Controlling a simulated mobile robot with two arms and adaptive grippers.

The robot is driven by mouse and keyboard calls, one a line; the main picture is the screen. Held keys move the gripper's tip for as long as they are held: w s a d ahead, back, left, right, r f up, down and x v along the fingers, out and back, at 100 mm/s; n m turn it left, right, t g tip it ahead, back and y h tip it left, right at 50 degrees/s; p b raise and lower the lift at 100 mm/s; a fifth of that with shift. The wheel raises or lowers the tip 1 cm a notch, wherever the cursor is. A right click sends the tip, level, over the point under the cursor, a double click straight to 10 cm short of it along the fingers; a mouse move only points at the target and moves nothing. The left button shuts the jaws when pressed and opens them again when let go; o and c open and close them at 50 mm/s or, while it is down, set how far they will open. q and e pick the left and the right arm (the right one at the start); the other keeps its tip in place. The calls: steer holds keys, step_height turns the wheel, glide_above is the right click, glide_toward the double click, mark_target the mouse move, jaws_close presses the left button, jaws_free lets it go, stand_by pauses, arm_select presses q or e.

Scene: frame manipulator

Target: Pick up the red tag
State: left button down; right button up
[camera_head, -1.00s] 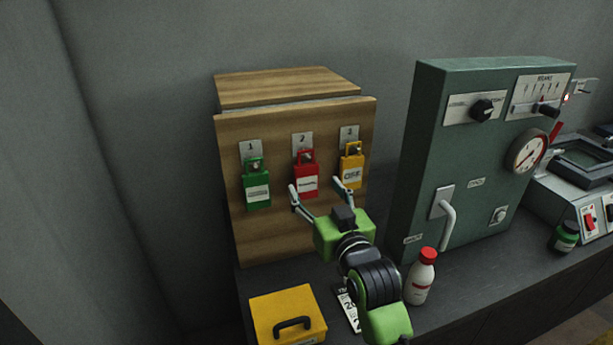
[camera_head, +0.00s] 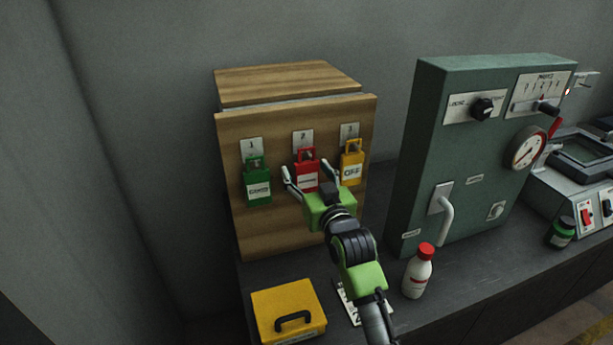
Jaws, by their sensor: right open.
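The red tag (camera_head: 306,172) is a padlock-shaped piece with a white label, hanging under plate 2 on the wooden board (camera_head: 290,118). A green tag (camera_head: 257,183) hangs to its left under plate 1, and a yellow tag (camera_head: 351,165) to its right under plate 3. My right gripper (camera_head: 308,173) is open in front of the red tag, with one finger towards each side of it. The gripper's body hides the board below the tag. I cannot tell whether the fingers touch the tag. My left gripper is out of view.
A yellow box (camera_head: 289,313) with a black handle stands on the dark bench below the board. A white bottle (camera_head: 418,274) with a red cap stands to the right of my arm. A green control cabinet (camera_head: 455,170) with a lever stands at the right.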

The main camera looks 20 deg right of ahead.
steer(key=shift+f, duration=0.1)
steer(key=c, duration=1.1)
steer(key=shift+o, duration=0.2)
steer(key=shift+r+b, duration=0.35)
steer(key=shift+r, duration=0.25)
steer(key=shift+s+r, duration=0.1)
steer(key=shift+s, duration=0.1)
steer(key=s+r+p, duration=0.1)
steer(key=s+p, duration=0.4)
steer(key=s, duration=2)
steer(key=shift+d+r+p, duration=0.4)
steer(key=shift+d, duration=0.05)
